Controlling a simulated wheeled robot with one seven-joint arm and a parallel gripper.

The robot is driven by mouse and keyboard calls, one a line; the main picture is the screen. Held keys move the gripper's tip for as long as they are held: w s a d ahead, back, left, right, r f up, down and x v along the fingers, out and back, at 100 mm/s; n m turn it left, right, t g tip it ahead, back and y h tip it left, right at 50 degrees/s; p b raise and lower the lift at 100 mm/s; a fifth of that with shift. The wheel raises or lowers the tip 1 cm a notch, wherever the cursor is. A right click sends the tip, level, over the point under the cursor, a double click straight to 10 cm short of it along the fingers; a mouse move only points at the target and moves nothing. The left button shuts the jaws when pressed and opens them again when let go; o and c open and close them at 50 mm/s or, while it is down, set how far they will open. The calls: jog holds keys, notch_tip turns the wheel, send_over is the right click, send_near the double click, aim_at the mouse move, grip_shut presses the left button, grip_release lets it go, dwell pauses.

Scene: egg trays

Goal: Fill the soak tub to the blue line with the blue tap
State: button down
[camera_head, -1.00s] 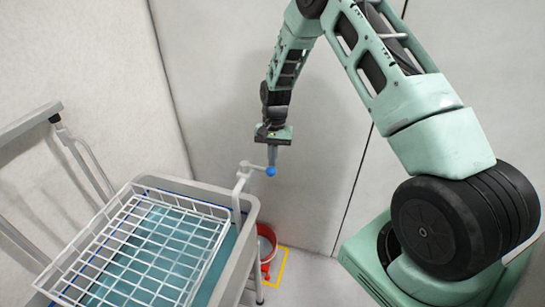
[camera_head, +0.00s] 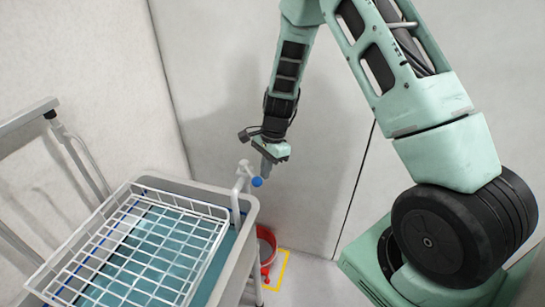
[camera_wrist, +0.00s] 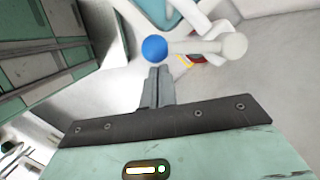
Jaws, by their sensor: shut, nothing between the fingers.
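The soak tub (camera_head: 248,222) is a grey bin at the lower left of the head view, with blue-green water (camera_head: 178,243) in it. The white tap stands on its right rim. Its blue ball knob (camera_head: 257,182) points right and toward the camera; it also shows in the wrist view (camera_wrist: 154,48), opposite a pale knob (camera_wrist: 233,45). My gripper (camera_head: 267,172) is shut and empty, pointing down right beside the blue knob. In the wrist view the fingertips (camera_wrist: 158,70) are just below it; contact is unclear.
A white wire basket (camera_head: 70,262) sits over the tub's top. A red bucket (camera_head: 266,248) stands on the floor right of the tub, by a yellow floor marking (camera_head: 284,268). Grey rails (camera_head: 30,116) stand at left. Walls close off the back.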

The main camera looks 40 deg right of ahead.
aim_at(257, 177)
jog(key=a+m, duration=0.3)
jog(key=shift+s+m+t, duration=0.2)
jog(key=shift+m+t, duration=0.1)
jog(key=shift+t, duration=0.1)
jog(key=shift+w+a+m+t, duration=0.15)
jog(key=shift+a+m+t, duration=0.05)
jog(key=shift+a+m, duration=0.55)
jog(key=shift+w+a+m+t, duration=0.2)
jog(key=shift+a+m, duration=0.35)
jog(key=shift+m, duration=0.4)
